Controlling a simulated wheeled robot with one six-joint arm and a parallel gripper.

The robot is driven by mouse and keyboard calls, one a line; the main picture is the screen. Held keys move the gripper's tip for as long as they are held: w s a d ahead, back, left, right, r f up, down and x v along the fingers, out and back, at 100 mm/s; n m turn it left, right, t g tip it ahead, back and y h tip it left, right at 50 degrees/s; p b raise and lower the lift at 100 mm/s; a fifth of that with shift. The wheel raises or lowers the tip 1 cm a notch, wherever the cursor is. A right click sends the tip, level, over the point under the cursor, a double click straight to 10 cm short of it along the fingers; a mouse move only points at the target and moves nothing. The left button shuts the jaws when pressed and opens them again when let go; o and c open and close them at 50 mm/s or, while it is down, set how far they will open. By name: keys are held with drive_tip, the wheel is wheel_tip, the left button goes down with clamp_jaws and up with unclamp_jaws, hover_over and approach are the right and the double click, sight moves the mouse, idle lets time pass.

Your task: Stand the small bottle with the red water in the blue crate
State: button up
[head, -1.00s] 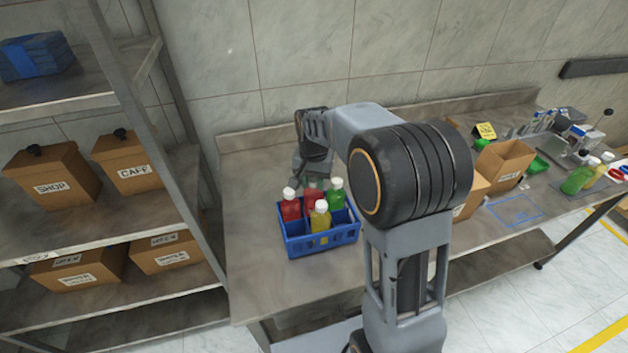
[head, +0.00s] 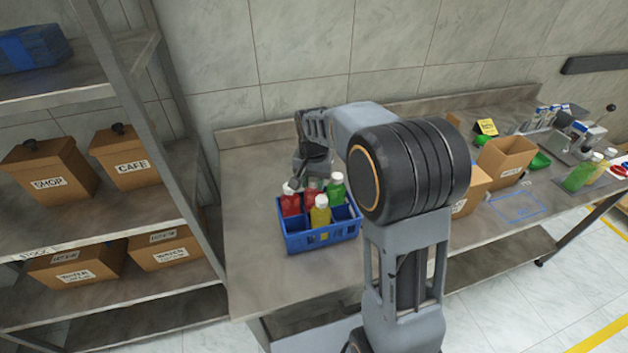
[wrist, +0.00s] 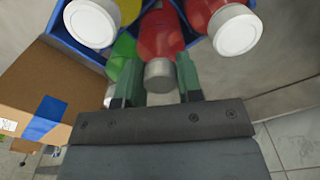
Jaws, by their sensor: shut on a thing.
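The small bottle with red water (wrist: 160,36) has a grey cap and is between my gripper's fingers (wrist: 159,82) in the wrist view. My gripper (head: 313,172) is shut on it near the cap, above the back of the blue crate (head: 322,240). In the head view the held bottle's red body (head: 312,198) shows among the other bottles, partly hidden by them and by my gripper. Its base is hidden, so I cannot tell whether it touches the crate floor.
Another red bottle (head: 290,205), a yellow bottle (head: 320,217) and a green bottle (head: 337,192) with white caps stand in the crate close around. Cardboard boxes (head: 507,157) stand to the right. The table left of the crate (head: 247,230) is clear.

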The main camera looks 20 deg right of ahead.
drive_tip(key=o, duration=1.2)
drive_tip(key=shift+c, duration=0.2)
drive_tip(key=c, duration=0.4)
drive_tip(key=shift+o, duration=0.2)
drive_tip(key=shift+r, duration=0.1)
wheel_tip(320, 180, up, 11)
drive_tip(key=p, duration=0.8)
drive_tip(key=shift+p, duration=0.35)
